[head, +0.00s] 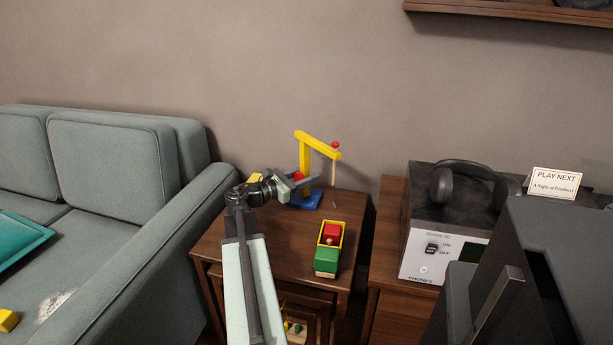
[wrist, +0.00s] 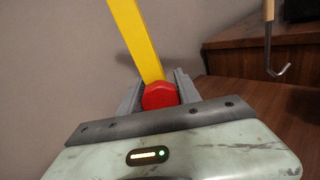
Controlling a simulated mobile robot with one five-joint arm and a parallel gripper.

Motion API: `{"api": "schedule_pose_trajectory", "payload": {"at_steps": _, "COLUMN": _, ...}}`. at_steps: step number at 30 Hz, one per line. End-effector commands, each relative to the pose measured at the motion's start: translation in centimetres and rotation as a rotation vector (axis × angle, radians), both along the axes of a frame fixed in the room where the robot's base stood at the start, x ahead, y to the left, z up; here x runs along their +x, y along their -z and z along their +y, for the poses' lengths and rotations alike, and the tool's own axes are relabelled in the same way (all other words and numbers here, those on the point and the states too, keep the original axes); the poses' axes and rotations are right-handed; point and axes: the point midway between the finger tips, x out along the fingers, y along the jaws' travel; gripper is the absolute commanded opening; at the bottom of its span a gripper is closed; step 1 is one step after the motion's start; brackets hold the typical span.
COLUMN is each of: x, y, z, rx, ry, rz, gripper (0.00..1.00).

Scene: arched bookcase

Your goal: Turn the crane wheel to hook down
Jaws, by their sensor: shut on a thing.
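The toy crane has a yellow post and arm (head: 318,144) on a blue base (head: 306,200), standing on the small wooden table (head: 270,238). Its red crane wheel (head: 299,176) is low on the post; in the wrist view the wheel (wrist: 160,95) sits between my fingers at the foot of the yellow post (wrist: 137,40). My gripper (head: 306,182) reaches in from the left and is shut on the wheel. The hook (wrist: 276,69) hangs at the right in the wrist view, on a pale line or rod. In the head view the hook (head: 334,204) hangs close above the tabletop.
A green and yellow toy truck (head: 327,260) with a red block (head: 332,233) stands on the table in front of the crane. A grey sofa (head: 130,160) is at the left. A cabinet with a grey device (head: 430,258) and headphones (head: 462,180) is at the right.

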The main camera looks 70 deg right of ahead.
Motion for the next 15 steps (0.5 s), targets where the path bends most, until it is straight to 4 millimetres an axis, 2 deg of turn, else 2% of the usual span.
{"api": "schedule_pose_trajectory", "payload": {"at_steps": 8, "x": 0.02, "y": 0.01, "z": 0.02, "rx": -0.008, "ry": 0.000, "rz": -0.011, "gripper": 0.00}}
{"api": "schedule_pose_trajectory", "payload": {"at_steps": 9, "x": 0.02, "y": 0.01, "z": 0.02, "rx": -0.008, "ry": 0.000, "rz": -0.011, "gripper": 0.51}}
{"api": "schedule_pose_trajectory", "payload": {"at_steps": 10, "x": 0.02, "y": 0.01, "z": 0.02, "rx": -0.008, "ry": 0.000, "rz": -0.011, "gripper": 0.59}}
{"api": "schedule_pose_trajectory", "payload": {"at_steps": 15, "x": 0.00, "y": 0.01, "z": 0.02, "rx": -0.008, "ry": 0.000, "rz": -0.011, "gripper": 0.59}}
